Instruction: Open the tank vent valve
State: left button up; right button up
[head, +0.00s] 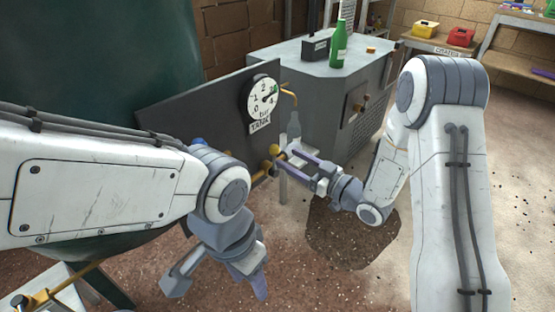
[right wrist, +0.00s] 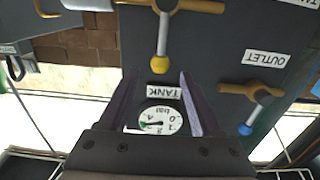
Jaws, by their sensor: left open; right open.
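A lever valve with a yellow-tipped handle (right wrist: 161,50) sits on the dark panel (right wrist: 220,55); the right wrist view is upside down. In the head view its yellow tip (head: 274,150) is at the panel's right edge. My right gripper (head: 287,158) is open close to it. In the right wrist view the fingers (right wrist: 157,76) point toward the yellow tip with nothing visible between them but panel, label and gauge. Whether they touch the handle I cannot tell. A label (right wrist: 310,4) is cut off at the corner. My left gripper (head: 215,287) is open and empty, low over the floor.
The TANK gauge (head: 264,97) is on the panel above the yellow tip. A blue-tipped lever (right wrist: 247,128) stands beside an OUTLET label (right wrist: 267,58). A grey cabinet (head: 325,95) with a green bottle (head: 339,48) stands behind. A dark green tank (head: 95,60) is at left.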

aim_at(279, 152)
jog(key=shift+w+a, duration=0.25)
jog(key=shift+a, duration=0.05)
jog(key=shift+x, duration=2)
jog(key=c, duration=0.9)
